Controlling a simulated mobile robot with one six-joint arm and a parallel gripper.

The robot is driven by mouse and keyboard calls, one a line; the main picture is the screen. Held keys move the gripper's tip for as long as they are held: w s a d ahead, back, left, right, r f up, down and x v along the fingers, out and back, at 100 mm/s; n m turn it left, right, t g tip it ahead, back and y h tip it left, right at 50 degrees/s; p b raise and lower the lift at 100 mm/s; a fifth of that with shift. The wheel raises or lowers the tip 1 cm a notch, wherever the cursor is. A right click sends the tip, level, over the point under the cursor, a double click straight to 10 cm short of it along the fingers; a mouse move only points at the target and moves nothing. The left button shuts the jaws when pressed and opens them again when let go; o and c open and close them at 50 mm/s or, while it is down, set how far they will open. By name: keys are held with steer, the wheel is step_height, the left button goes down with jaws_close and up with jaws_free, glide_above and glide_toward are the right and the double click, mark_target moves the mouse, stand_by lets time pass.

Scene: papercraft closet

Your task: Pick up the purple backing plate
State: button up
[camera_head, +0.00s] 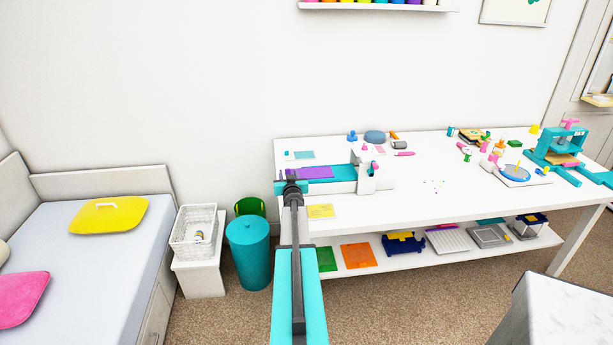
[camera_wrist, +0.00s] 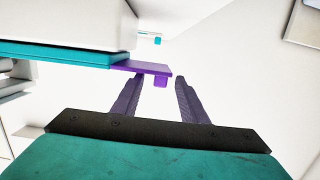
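My gripper (camera_head: 291,184) is at the left end of the plate. In the wrist view my gripper's (camera_wrist: 157,84) two dark fingers are apart, and the tab shows between their tips. I cannot tell whether the fingers touch the plate.
The white table (camera_head: 400,207) holds a yellow card (camera_head: 320,211), small stamps, a blue disc and a teal press (camera_head: 558,150). Its lower shelf carries more tools.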

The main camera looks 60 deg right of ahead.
jaws_close()
steer(key=shift+r, duration=0.15)
steer(key=shift+r+p, duration=1.2)
steer(key=shift+r, duration=0.5)
steer(key=s+d+f+v, duration=0.1)
steer(key=s+v, duration=0.1)
steer(key=v, duration=1.3)
steer(key=shift+s+a, duration=0.2)
steer(key=shift+s, duration=0.1)
steer(key=shift+f, duration=0.1)
